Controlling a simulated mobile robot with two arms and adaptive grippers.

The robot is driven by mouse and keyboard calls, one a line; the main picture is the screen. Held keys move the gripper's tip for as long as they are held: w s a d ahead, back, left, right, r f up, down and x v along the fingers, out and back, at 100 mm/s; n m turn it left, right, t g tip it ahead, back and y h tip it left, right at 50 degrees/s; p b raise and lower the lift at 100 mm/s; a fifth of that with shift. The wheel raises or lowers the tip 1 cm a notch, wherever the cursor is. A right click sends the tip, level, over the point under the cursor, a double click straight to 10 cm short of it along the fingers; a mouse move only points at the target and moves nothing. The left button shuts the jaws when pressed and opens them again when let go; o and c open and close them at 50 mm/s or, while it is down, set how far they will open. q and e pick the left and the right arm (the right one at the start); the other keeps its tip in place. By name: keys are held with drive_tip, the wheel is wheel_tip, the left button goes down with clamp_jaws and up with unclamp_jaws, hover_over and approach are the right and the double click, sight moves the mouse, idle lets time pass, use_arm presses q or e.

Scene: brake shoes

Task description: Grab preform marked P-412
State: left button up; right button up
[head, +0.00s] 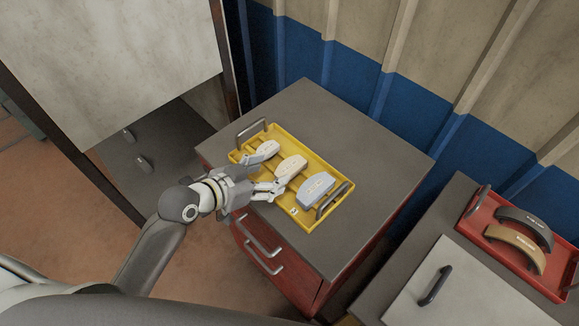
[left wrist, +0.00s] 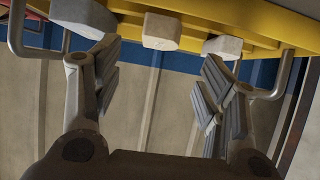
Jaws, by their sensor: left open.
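A yellow tray (head: 247,133) on the grey cabinet top holds three curved preforms in a row: a pale grey one (head: 264,150) at the left, a cream one (head: 290,168) in the middle and a blue-grey one (head: 317,187) at the right. Their small labels are too small to read. My left gripper (head: 265,174) is open at the tray's near side, its fingers toward the middle preform. In the left wrist view the middle preform (left wrist: 161,31) shows between and beyond the open fingers. Another preform's end (left wrist: 224,46) is near the right finger. My right gripper is out of view.
The tray has metal handles (head: 333,201) at its ends. A red tray (head: 485,232) with a dark and a brown brake shoe stands on a separate cabinet at the right. The cabinet top (head: 375,150) behind the yellow tray is clear.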

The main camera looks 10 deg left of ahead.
sight(288, 166)
use_arm(q)
drive_tip(key=x, duration=0.2)
drive_tip(key=shift+w+d+f, duration=0.15)
drive_tip(key=shift+w+d, duration=0.05)
drive_tip(key=shift+w, duration=0.1)
drive_tip(key=shift+w+d+f+p, duration=0.15)
drive_tip(key=shift+w+p, duration=0.05)
drive_tip(key=shift+p, duration=0.1)
drive_tip(key=shift+p+x, duration=0.5)
drive_tip(key=shift+x, duration=1.8)
drive_tip(key=shift+f, duration=0.1)
drive_tip(key=c, duration=1.2)
drive_tip(key=shift+c, duration=0.2)
